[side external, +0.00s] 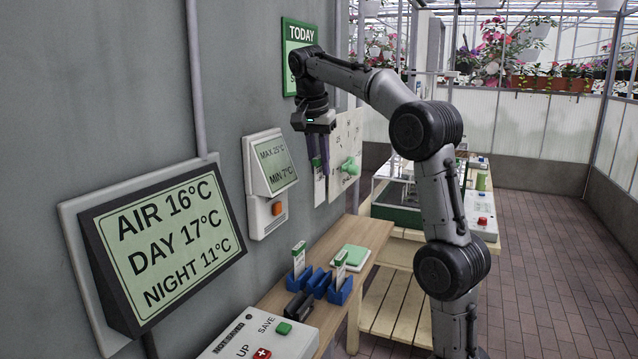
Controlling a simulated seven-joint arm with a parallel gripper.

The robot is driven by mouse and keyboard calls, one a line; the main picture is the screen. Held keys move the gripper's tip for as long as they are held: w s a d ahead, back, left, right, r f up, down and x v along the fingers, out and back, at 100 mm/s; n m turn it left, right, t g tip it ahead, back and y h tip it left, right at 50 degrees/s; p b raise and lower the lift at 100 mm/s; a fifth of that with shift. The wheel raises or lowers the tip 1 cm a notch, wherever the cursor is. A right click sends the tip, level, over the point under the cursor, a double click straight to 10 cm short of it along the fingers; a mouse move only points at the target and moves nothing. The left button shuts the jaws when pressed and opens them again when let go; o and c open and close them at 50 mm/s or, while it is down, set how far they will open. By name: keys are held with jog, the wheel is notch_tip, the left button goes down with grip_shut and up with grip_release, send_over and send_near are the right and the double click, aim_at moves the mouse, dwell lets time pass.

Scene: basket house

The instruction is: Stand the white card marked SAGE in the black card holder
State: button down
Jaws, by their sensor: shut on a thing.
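My gripper (319,170) is up near the wall, pointing down, and is shut on a white card (319,190) with a green top band. The card hangs upright, well above the table; its lettering is too small to read, so I cannot tell if it says SAGE. The black card holder (297,306) stands on the wooden table, below and to the left of my gripper, beside the blue holders. No card shows in it.
Several blue holders (318,284) stand on the wooden table (376,233); white cards (298,257) stand in two of them. A green-and-white pad (351,257) lies behind. A button box (262,335) is in front. A white wall panel with a green knob (350,166) is close to my gripper.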

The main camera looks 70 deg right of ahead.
jog(key=a, duration=1.1)
notch_tip(320, 180, down, 20)
dwell(0.4)
jog(key=shift+f, duration=1)
dwell(1.7)
jog(key=c, duration=0.7)
grip_release()
jog(key=shift+c, duration=0.2)
jog(key=shift+r, duration=0.1)
notch_tip(320, 180, up, 7)
dwell(0.5)
